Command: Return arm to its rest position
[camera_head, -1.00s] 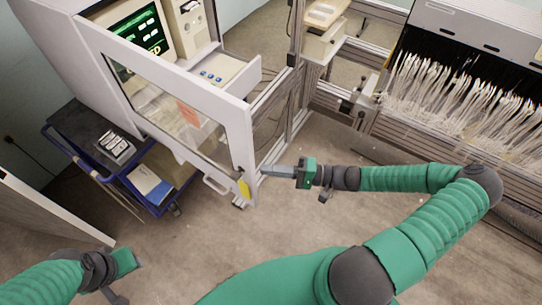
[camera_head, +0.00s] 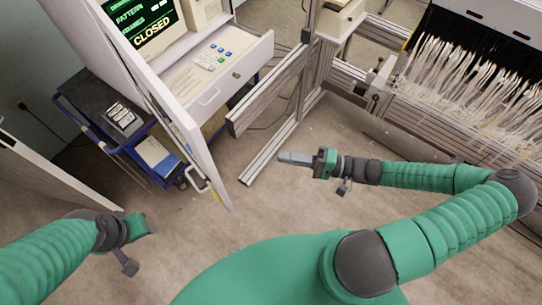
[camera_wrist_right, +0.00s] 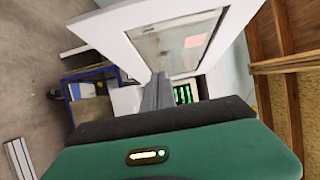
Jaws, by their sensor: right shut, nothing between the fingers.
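My right arm (camera_head: 440,178) reaches in from the right, over the floor. Its gripper (camera_head: 283,157) points left, with its fingers together and nothing between them. The gripper is apart from the cabinet door (camera_head: 181,112), which stands open and shows nearly edge-on to its left. In the right wrist view the shut fingers (camera_wrist_right: 156,93) show in front of the white-framed door (camera_wrist_right: 118,30) with its glass pane. My left gripper (camera_head: 147,224) is low at the left, over bare floor. Its fingers are too unclear to judge.
The cabinet holds a screen (camera_head: 143,18) reading "CLOSED" and a drawer with buttons (camera_head: 212,57). A blue cart (camera_head: 88,132) stands at the left. A metal frame (camera_head: 270,92) and a loom with white threads (camera_head: 470,80) stand at the right. The floor in front is clear.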

